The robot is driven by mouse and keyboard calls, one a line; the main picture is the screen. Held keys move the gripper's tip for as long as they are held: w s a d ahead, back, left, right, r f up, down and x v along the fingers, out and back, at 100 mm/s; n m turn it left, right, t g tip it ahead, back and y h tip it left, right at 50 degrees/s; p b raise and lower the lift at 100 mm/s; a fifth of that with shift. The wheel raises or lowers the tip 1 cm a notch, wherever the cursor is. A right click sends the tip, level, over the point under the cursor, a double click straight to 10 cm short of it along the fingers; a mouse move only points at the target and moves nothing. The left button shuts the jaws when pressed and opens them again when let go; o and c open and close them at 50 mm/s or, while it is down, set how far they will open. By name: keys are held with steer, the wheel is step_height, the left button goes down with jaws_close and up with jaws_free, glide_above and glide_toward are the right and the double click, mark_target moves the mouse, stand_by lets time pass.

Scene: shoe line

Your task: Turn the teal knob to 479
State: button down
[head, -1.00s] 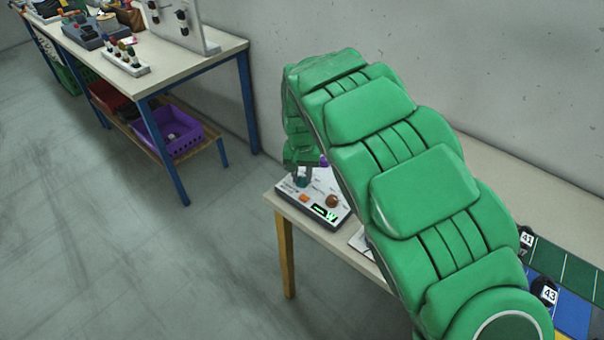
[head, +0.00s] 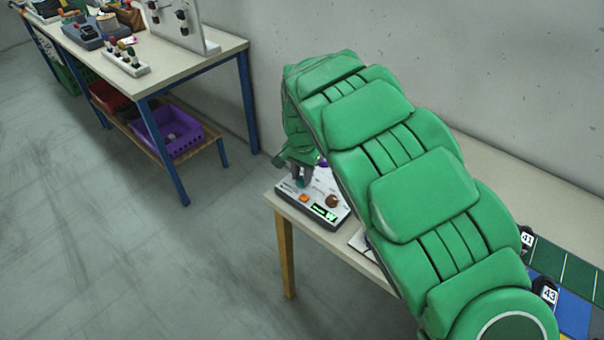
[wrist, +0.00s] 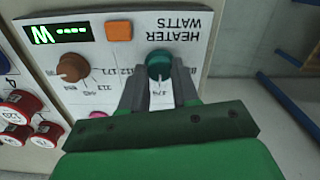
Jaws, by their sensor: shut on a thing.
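The teal knob (wrist: 159,65) sits on a white control panel (wrist: 110,48) marked "HEATER WATTS", upside down in the wrist view. My gripper (wrist: 160,78) is shut on the teal knob, with one grey finger on each side of it. The printed scale around the knob is partly hidden by the fingers; "171" and part of another number show. A green display (wrist: 58,34) ends in "W", but its digits are too small to read surely. In the head view the panel (head: 312,202) stands at the table's corner, and my gripper (head: 301,180) reaches down to the knob.
A brown knob (wrist: 72,67), an orange button (wrist: 118,31) and a pink knob (wrist: 99,115) share the panel. Red-topped parts (wrist: 18,108) lie beside it. A second table (head: 205,62) stands behind, with open floor between.

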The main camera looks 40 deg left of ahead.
mark_target(302, 178)
steer(key=c, duration=0.8)
jaws_free()
steer(key=shift+r, duration=0.1)
steer(key=shift+r, duration=3.8)
